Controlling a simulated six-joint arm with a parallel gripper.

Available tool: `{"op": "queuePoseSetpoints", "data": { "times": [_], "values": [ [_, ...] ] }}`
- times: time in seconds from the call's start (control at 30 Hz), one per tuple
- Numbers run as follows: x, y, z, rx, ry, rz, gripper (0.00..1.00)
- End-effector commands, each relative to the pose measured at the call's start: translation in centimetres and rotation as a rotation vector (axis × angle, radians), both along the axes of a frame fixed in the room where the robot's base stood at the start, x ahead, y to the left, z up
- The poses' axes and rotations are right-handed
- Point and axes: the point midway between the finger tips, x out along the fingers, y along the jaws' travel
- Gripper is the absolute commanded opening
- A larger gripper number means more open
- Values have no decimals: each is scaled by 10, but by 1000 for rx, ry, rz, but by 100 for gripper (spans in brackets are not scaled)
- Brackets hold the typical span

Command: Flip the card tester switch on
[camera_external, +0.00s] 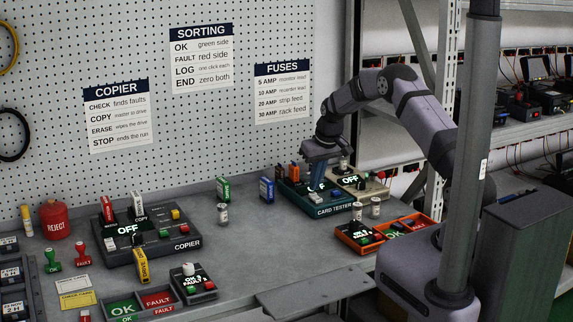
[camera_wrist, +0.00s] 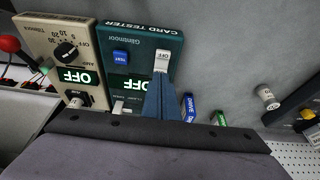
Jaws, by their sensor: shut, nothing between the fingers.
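The card tester (camera_external: 336,211) is a teal box at the back right of the bench. It fills the upper middle of the wrist view, upside down (camera_wrist: 140,38). Its white switch (camera_wrist: 162,60) is marked OFF, and its lit display (camera_wrist: 125,84) reads OFF. A blue TEST button (camera_wrist: 120,57) sits beside the switch. My gripper (camera_wrist: 162,82) is shut and empty, pointing down over the tester. Its fingertips appear very close to the switch; I cannot tell whether they touch it. In the external view my gripper (camera_external: 317,178) hides part of the tester's top.
An orange box (camera_external: 358,238) is in front.

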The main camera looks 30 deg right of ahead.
Motion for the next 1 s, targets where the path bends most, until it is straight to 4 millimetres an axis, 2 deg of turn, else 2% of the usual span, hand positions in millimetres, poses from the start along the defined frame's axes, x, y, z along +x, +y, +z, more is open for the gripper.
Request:
{"op": "queuePoseSetpoints", "data": {
  "times": [0.2, 0.6, 0.77, 0.83, 1.0],
  "values": [
    [1, 0, -11, 0, 0, 0, 0],
    [2, 0, -13, 0, -1, 0, 0],
    [7, 0, -24, 0, -2, 0, 0],
    [6, 0, -19, 0, -1, 0, 0],
    [5, 0, -19, 0, 1, 0, 0]
  ]
}}
